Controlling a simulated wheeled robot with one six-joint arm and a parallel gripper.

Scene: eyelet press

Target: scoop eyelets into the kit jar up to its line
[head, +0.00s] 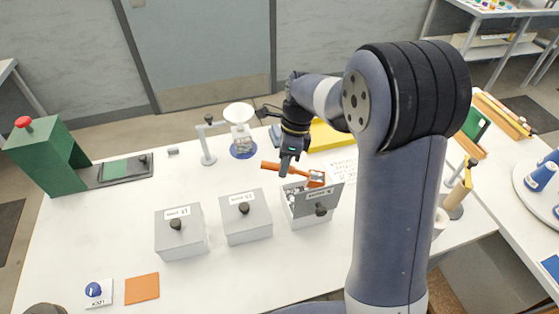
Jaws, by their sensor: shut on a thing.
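My gripper (287,168) is shut on the handle of an orange scoop (270,166). The scoop's head (316,178) is at the back edge of the open grey bin (296,212), above or just inside it; I cannot tell which. Small light bits, likely eyelets, show in the bin, partly hidden by its raised lid (325,198). What the scoop carries is too small to tell. A clear jar (242,146), likely the kit jar, stands on a blue round base behind the bins, under a white funnel (238,112). Its line and fill level cannot be made out.
Two closed grey bins (180,236) (246,222) with black knobs stand left of the open one. A funnel stand (206,145) is beside the jar. A green press (45,150) is at far left. An orange square (142,289) lies in front. The table's left middle is clear.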

